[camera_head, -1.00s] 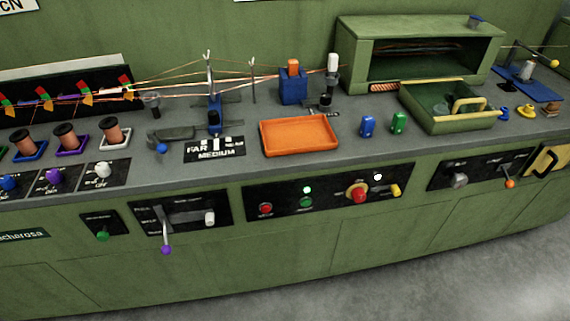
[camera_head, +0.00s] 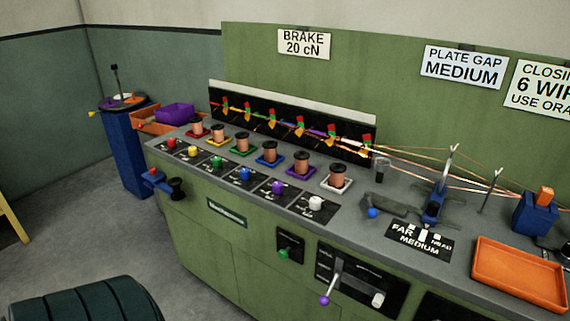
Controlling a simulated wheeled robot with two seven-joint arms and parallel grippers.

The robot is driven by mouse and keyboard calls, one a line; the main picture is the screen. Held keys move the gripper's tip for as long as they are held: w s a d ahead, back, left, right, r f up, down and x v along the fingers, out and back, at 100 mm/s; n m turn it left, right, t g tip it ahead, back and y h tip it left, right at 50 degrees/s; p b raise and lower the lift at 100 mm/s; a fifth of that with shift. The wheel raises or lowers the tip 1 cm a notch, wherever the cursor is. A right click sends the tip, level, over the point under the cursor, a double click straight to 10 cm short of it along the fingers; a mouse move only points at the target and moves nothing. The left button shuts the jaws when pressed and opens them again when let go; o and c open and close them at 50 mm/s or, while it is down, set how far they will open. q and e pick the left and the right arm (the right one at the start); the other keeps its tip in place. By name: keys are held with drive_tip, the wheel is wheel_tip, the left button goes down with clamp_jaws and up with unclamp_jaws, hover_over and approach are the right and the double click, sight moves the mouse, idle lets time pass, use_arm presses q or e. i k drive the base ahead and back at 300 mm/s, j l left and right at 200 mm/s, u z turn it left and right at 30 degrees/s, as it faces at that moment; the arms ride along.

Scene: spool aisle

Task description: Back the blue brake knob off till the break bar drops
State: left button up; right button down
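The blue brake knob (camera_head: 245,174) stands on a black dial plate in the row of coloured knobs along the bench front, between the green knob (camera_head: 217,162) and the purple knob (camera_head: 277,188). Behind it a copper spool (camera_head: 269,153) stands on a blue base. The black board (camera_head: 262,117) behind the spools carries several small red, green and yellow flags with wires running past them; I cannot tell which flag is the break bar for blue. Neither of my grippers is in view.
A sign (camera_head: 303,43) reads "BRAKE 20 cN". An orange tray (camera_head: 519,273) lies on the bench at right. A lever with a purple ball (camera_head: 324,300) sticks out of the bench front. A dark green ribbed object (camera_head: 85,302) stands at lower left. The floor (camera_head: 115,240) between is clear.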

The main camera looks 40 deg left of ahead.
sight(245, 173)
drive_tip(key=u, duration=1.7)
